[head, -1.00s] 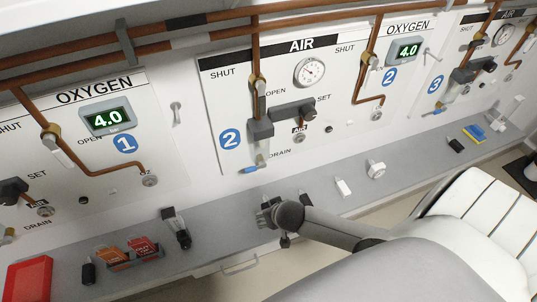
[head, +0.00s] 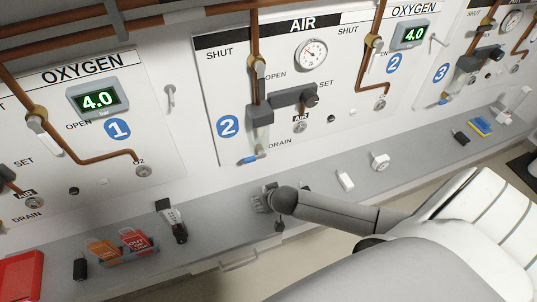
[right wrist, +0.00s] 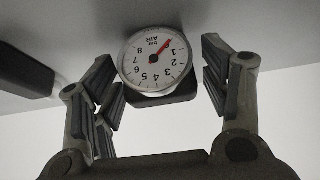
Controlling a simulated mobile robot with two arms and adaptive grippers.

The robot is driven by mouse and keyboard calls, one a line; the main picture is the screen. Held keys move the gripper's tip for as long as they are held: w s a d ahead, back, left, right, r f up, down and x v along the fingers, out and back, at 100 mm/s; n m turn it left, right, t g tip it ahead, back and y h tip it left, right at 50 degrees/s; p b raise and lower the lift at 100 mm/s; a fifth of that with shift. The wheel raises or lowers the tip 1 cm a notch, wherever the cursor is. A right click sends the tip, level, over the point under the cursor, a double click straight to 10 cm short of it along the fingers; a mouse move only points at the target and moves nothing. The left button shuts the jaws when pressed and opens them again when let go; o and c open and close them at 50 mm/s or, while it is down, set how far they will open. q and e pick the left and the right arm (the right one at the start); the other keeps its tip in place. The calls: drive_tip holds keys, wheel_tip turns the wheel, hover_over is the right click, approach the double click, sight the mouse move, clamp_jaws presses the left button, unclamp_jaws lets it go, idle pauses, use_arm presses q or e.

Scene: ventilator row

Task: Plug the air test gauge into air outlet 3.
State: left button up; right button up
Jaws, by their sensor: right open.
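The air test gauge (right wrist: 155,58), with a round white dial marked "AIR bar" and a red needle, stands between the spread fingers of my right gripper (right wrist: 165,85) in the right wrist view. The fingers are open, with gaps at both sides of the dial. In the head view my right gripper (head: 263,198) is low over the grey ledge, below the AIR 2 panel, and the gauge is hard to make out there. Air outlet 3 (head: 472,80) is small on the far right panel beside the blue "3" sign. My left gripper is not in view.

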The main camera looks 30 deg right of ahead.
drive_tip(key=shift+w+f, duration=0.1)
idle(0.7)
drive_tip(key=shift+c, duration=0.3)
drive_tip(key=c, duration=1.4)
drive_tip(key=shift+o, duration=0.2)
drive_tip(key=shift+r+p, duration=1.5)
drive_tip(key=shift+p, duration=0.6)
